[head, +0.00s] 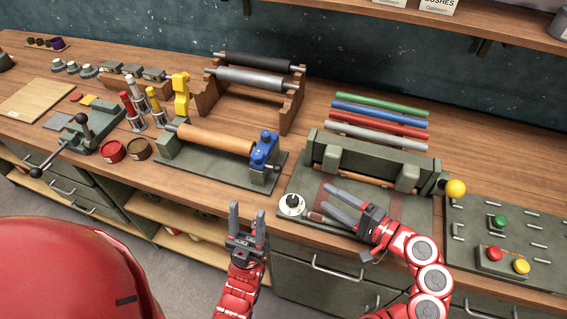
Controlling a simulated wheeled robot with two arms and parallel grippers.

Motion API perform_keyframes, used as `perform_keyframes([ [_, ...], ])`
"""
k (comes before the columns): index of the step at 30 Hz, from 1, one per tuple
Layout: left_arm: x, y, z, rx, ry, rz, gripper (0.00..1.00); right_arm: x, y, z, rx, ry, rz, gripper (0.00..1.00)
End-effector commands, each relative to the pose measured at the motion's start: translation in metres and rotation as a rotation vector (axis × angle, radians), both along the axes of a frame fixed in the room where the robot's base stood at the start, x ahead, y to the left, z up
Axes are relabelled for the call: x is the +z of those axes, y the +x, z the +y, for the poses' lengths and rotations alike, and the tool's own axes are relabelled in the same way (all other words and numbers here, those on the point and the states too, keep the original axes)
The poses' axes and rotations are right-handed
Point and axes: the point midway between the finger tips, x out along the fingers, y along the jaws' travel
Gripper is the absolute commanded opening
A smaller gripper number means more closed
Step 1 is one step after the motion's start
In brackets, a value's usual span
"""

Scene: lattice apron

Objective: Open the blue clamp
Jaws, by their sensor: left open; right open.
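The blue clamp (264,150) stands at the right end of a wooden roller (215,139) on a green metal base. It looks upright; whether it is closed over the roller end cannot be told. My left gripper (248,214) is open and empty, with its fingers pointing up, in front of the bench edge and below the clamp. My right gripper (339,205) is open, with its fingers pointing left over the front of the green press. It is to the right of the clamp and apart from it.
A yellow clamp (181,95) stands behind the wooden roller's left end. A white dial (292,204) sits near my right gripper. Coloured rods (380,118) lie behind.

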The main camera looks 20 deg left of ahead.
Motion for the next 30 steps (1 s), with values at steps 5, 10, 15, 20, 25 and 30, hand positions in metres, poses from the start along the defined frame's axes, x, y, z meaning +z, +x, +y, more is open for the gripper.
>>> perform_keyframes([
  [5, 0.003, 0.000, 0.000, 0.000, 0.000, 0.000, 0.50, -0.001, 0.003, 0.012, 0.011, 0.003, 0.001, 0.62],
  [10, 0.017, 0.000, 0.000, 0.000, 0.000, 0.000, 0.50, -0.003, 0.015, 0.042, 0.015, 0.001, 0.003, 0.62],
  [15, 0.031, 0.000, 0.000, 0.000, 0.000, 0.000, 0.50, -0.007, 0.032, 0.080, 0.013, -0.001, 0.002, 0.62],
  [20, 0.043, 0.000, 0.000, 0.000, 0.000, 0.000, 0.50, -0.012, 0.047, 0.114, 0.012, -0.001, 0.003, 0.62],
  [25, 0.051, 0.000, 0.000, 0.000, 0.000, 0.000, 0.50, -0.016, 0.060, 0.139, 0.006, 0.001, 0.000, 0.62],
  [30, 0.055, 0.000, 0.000, 0.000, 0.000, 0.000, 0.50, -0.019, 0.068, 0.154, 0.006, 0.001, -0.001, 0.62],
])
